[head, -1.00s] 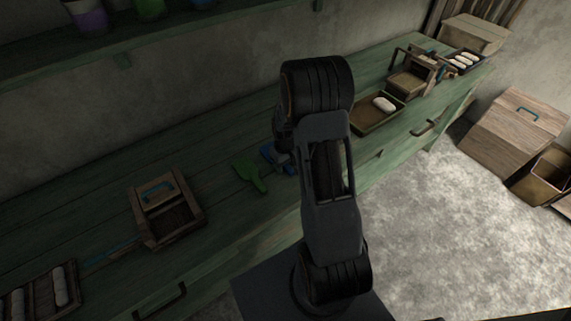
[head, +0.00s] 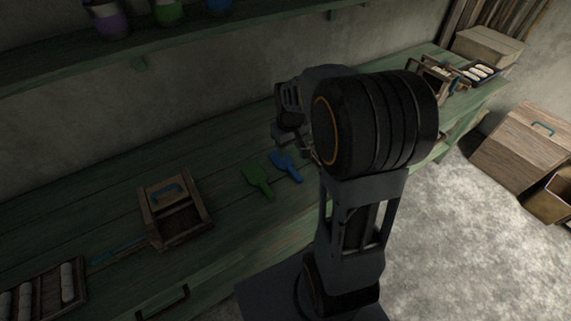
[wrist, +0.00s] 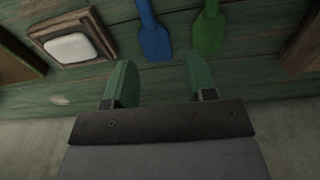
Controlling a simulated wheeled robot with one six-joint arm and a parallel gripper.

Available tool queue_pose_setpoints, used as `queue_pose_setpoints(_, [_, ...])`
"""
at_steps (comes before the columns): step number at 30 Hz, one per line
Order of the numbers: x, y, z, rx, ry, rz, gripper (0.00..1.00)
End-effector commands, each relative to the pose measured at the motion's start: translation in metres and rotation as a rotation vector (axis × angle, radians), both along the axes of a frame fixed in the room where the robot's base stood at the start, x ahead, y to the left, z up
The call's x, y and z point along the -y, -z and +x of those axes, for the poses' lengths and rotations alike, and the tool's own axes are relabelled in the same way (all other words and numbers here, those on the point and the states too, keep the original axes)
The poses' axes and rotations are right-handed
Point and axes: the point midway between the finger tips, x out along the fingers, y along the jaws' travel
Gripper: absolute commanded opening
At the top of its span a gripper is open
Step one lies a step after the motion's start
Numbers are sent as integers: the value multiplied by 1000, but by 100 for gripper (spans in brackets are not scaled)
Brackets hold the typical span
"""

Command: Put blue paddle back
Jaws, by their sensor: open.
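The blue paddle (head: 286,167) lies flat on the green bench, beside the green paddle (head: 257,181). In the wrist view the blue paddle (wrist: 155,41) is just beyond the fingertips, and the green paddle (wrist: 208,33) is to its right. My gripper (wrist: 158,72) is open, with nothing between its two fingers. In the head view my arm stands above the bench just behind and right of the blue paddle; the fingertips are hard to make out there.
A wooden box with a blue handle (head: 174,212) stands on the bench to the left. A tray of white rolls (head: 38,293) is farther left. In the wrist view a tray with a white piece (wrist: 75,47) is at upper left. A shelf (head: 190,42) runs above the bench.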

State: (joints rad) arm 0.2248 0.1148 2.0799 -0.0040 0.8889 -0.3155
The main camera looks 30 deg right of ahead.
Motion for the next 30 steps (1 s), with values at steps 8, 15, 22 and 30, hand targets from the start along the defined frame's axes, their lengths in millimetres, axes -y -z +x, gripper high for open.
queue_pose_setpoints(8, [-60,-59,-71,167,42,3,51])
queue_pose_setpoints(15, [-82,-71,-114,254,72,28,51])
queue_pose_setpoints(22, [-87,-71,-125,273,81,37,51])
queue_pose_setpoints(30, [-87,-71,-124,273,81,37,51])
